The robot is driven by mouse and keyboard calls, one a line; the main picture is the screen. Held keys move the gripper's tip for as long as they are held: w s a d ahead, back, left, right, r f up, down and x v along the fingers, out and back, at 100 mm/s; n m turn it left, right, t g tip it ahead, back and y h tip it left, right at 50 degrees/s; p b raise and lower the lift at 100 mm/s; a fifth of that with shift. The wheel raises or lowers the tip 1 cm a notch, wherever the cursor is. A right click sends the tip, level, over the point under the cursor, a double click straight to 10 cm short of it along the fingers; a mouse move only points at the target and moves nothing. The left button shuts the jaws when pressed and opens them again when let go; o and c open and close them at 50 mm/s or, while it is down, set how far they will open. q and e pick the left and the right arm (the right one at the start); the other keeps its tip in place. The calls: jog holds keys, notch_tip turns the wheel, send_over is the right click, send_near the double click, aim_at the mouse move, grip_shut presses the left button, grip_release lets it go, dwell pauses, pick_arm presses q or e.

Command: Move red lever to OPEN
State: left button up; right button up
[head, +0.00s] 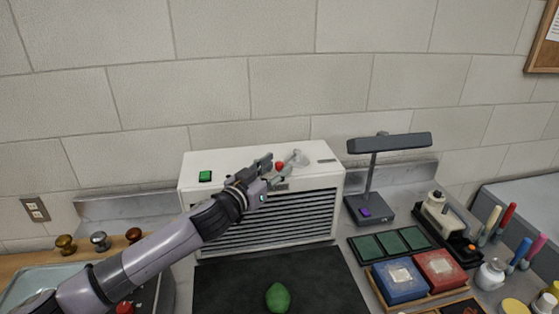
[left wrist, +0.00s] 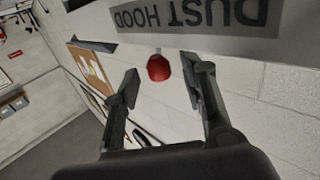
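The red lever shows as a small red knob (head: 279,166) on top of the white dust hood (head: 215,162) in the head view. A light grey piece sits just right of the knob. My left gripper (head: 272,171) reaches over the hood from the left, its fingers near the knob. In the left wrist view the fingers (left wrist: 160,92) are spread apart, and the red knob (left wrist: 158,68) appears between and beyond them, with no visible contact. A plate reading DUST HOOD (left wrist: 195,18) appears upside down behind it. No OPEN mark is readable. My right gripper is out of view.
A green button (head: 205,176) is on the hood's left. A grey lamp (head: 372,180) stands right of the hood. A dark mat with a green object (head: 278,297) lies in front. Trays, bottles and coloured tools crowd the right. The block wall is close behind.

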pick_arm(q)
jog(key=shift+x, duration=1)
grip_shut()
